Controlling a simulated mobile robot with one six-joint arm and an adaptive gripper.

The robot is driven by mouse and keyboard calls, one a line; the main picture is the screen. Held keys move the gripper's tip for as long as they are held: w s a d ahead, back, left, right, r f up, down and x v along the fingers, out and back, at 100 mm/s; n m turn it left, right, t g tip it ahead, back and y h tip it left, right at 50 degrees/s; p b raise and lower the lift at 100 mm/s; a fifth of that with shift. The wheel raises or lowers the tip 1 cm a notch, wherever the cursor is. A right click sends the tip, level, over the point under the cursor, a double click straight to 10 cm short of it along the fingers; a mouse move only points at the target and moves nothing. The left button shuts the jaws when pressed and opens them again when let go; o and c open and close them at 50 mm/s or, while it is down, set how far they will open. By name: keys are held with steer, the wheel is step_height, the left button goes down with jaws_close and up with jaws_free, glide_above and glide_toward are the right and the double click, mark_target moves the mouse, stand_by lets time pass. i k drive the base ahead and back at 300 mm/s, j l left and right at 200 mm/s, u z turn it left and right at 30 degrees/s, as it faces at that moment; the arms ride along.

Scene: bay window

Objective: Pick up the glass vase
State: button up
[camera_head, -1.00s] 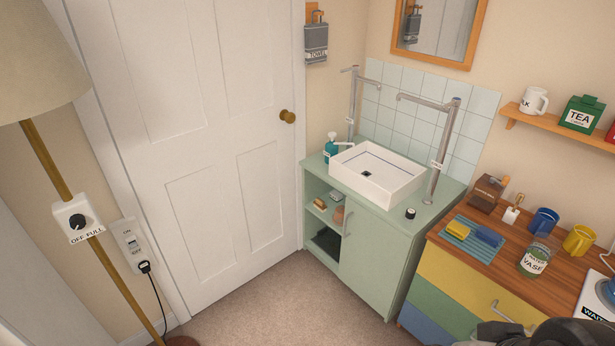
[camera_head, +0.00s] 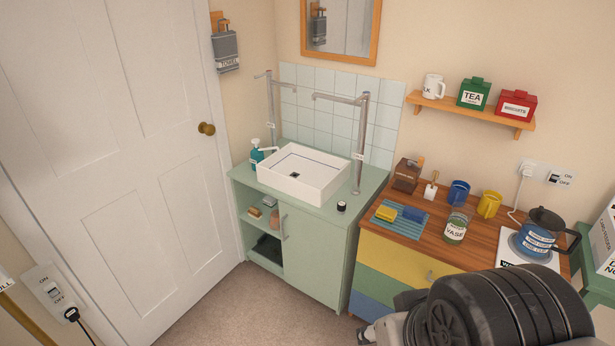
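The glass vase (camera_head: 456,227) stands upright on the wooden top of the coloured drawer unit (camera_head: 437,245). It is clear glass with a "VASE" label and looks greenish in its lower part. My arm shows large and dark at the lower right, in front of the drawer unit. Only a small metallic part shows at its lower left end, so my gripper's fingers cannot be made out. The vase stands apart from my arm in the picture.
Near the vase are a blue mug (camera_head: 458,193), a yellow mug (camera_head: 489,204), a ribbed blue mat (camera_head: 402,226) with a sponge, a brown grinder (camera_head: 407,175) and a kettle (camera_head: 537,236). A sink cabinet (camera_head: 321,250) stands left. Carpet (camera_head: 240,310) is clear in front.

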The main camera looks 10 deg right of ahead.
mark_target(457, 225)
steer(key=i+l+z, duration=0.15)
steer(key=l, duration=0.4)
steer(key=i+l+z, duration=0.2)
steer(key=l, duration=0.3)
steer(key=i+l+z, duration=0.15)
steer(key=i+l, duration=0.25)
steer(key=i+l+z, duration=0.15)
steer(key=i+l, duration=0.15)
steer(key=l, duration=0.2)
